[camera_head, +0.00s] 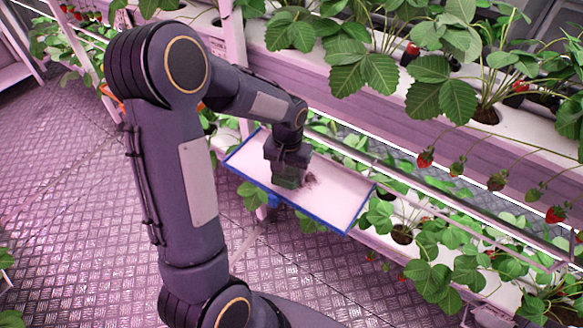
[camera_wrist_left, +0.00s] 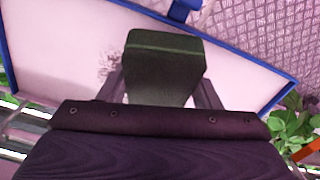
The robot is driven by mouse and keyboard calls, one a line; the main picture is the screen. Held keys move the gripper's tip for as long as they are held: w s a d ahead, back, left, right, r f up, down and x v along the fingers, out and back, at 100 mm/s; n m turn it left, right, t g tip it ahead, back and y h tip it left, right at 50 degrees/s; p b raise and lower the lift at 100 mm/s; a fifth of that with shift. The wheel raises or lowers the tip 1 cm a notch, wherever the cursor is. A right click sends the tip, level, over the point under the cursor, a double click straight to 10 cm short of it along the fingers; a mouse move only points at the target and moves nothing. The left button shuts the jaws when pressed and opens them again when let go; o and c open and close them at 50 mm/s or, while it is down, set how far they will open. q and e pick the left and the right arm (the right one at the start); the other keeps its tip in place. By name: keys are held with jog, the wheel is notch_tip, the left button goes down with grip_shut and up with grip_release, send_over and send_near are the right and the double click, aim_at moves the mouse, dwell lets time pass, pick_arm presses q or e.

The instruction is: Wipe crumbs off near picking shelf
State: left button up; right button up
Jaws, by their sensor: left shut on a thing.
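The picking shelf (camera_head: 340,199) is a pale flat tray with a blue rim, in front of the plant racks. It also fills the upper part of the left wrist view (camera_wrist_left: 50,45). A patch of dark crumbs (camera_head: 310,181) lies near its middle, and part of it shows beside the block in the left wrist view (camera_wrist_left: 107,68). My left gripper (camera_head: 288,172) is shut on a dark green sponge-like block (camera_wrist_left: 163,65), over the shelf just left of the crumbs. I cannot tell whether the block touches the surface. My right gripper is not in view.
A white planter trough (camera_head: 350,85) with strawberry plants runs above and behind the shelf, with berries (camera_head: 425,159) hanging at the right. A lower planter row lies at the right. The metal floor (camera_head: 70,200) on the left is clear.

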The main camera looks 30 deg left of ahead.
pick_arm(q)
jog(key=shift+s+a, duration=0.15)
jog(key=shift+s, duration=1.2)
jog(key=shift+w+a+r, duration=0.15)
jog(key=shift+a, duration=1.35)
jog(key=shift+w+d+r+p, duration=0.15)
jog(key=shift+w+p, duration=0.25)
jog(key=shift+w, duration=1.4)
jog(key=shift+w+d+r+p, duration=0.15)
jog(key=shift+w+p, duration=0.3)
jog(key=shift+w, duration=1.3)
jog(key=shift+w+d+p, duration=0.15)
jog(key=shift+w+p, duration=0.25)
jog(key=shift+w, duration=1.4)
notch_tip(320, 180, up, 6)
jog(key=p, duration=0.4)
notch_tip(320, 180, up, 3)
jog(key=shift+p, duration=1.2)
